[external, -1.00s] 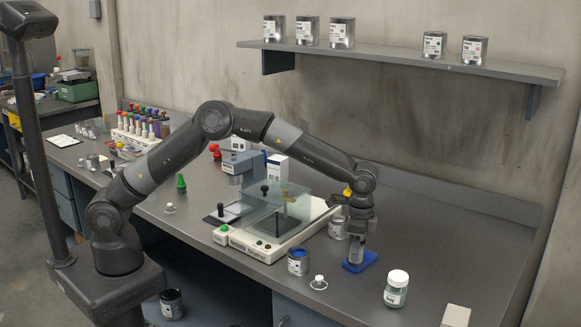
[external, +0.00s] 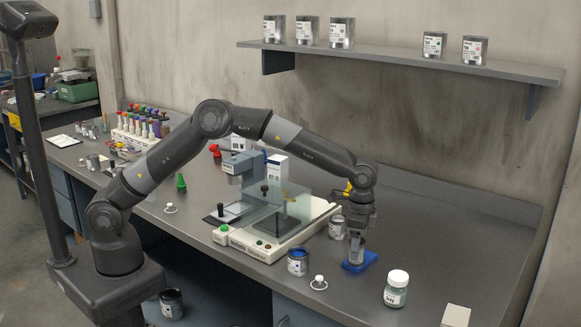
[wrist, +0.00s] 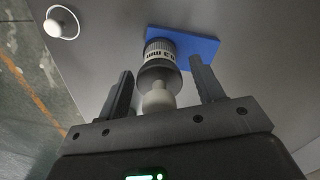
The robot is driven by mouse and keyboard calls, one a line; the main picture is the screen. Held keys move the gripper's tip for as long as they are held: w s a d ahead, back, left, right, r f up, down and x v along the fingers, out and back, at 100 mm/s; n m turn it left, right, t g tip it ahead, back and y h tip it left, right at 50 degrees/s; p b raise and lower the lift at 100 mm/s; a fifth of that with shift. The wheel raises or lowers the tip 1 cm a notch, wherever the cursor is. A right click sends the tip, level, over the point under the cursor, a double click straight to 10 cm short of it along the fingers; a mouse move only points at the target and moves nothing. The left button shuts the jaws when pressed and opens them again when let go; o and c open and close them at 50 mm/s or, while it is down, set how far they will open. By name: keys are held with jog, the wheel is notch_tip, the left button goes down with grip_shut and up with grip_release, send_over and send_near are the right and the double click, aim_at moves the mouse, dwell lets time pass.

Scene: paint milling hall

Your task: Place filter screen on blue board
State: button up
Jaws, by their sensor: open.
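The blue board (external: 371,260) lies flat on the grey bench; it also shows in the wrist view (wrist: 199,46). A grey cylinder with a printed band and a pale round knob, apparently the filter screen (wrist: 158,58), stands on the board. In the external view the filter screen (external: 354,257) shows low beneath my wrist. My gripper (wrist: 160,72) is open, with one finger on each side of the piece and visible gaps between. The fingertips are hard to make out in the external view.
A second can (external: 337,228) is close behind. A white-capped jar (external: 396,289) stands to the right. A machine with a clear cover (external: 275,205) fills the bench's middle.

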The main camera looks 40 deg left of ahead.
notch_tip(320, 180, up, 11)
dwell(0.3)
jog(key=w+a+r+n+t, duration=0.15)
jog(key=a+r, duration=0.35)
jog(key=a, duration=0.6)
jog(key=a+r+n+t, duration=0.1)
jog(key=a+r+n, duration=0.25)
jog(key=a, duration=0.85)
jog(key=a+r+n+t, duration=0.15)
jog(key=a+r, duration=0.35)
jog(key=a, duration=0.6)
jog(key=s+a+f+n, duration=0.3)
jog(key=s+a, duration=0.5)
jog(key=a, duration=0.4)
jog(key=s+a+f+n+t, duration=0.1)
jog(key=s+a+f+n, duration=0.2)
jog(key=s+a, duration=0.6)
jog(key=a+n, duration=0.2)
jog(key=a, duration=0.1)
jog(key=shift+s+t, duration=0.3)
